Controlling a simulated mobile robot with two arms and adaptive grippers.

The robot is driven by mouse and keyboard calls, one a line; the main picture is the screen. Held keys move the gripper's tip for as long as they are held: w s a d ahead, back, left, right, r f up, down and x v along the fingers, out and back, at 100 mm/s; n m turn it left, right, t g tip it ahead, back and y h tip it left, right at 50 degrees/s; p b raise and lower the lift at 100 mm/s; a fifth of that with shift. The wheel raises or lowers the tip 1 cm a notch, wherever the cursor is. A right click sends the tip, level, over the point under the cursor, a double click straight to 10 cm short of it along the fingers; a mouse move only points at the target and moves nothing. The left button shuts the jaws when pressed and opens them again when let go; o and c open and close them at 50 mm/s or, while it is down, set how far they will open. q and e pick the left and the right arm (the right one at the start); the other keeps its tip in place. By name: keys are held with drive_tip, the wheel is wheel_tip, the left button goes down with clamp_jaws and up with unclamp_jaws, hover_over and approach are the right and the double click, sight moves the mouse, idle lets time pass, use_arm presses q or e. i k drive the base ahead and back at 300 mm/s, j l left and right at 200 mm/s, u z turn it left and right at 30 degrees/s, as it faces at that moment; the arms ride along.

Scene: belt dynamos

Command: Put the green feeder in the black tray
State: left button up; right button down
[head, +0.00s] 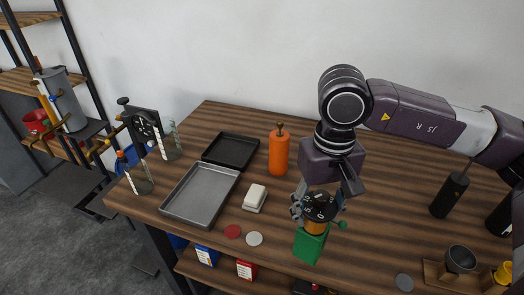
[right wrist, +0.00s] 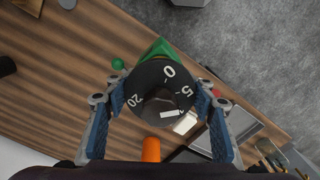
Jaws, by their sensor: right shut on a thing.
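The green feeder (head: 309,245) has a green body and a black numbered dial on top, with a small green knob at its side. It is near the front edge of the table in the head view. My right gripper (head: 319,206) is shut on it from above, with one finger on each side of the dial. The right wrist view shows the dial (right wrist: 160,92) between the fingers. I cannot tell whether its base touches the table. The black tray (head: 230,151) lies empty at the back left of the table. My left gripper is not in view.
A grey metal tray (head: 200,195) lies in front of the black tray. An orange bottle (head: 279,152) stands right of the black tray. A white block (head: 255,197), a red disc (head: 232,231) and a pale disc (head: 254,239) lie between the feeder and the trays.

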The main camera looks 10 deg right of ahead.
sight(230, 150)
drive_tip(key=i+j, duration=0.8)
drive_tip(key=j, duration=0.15)
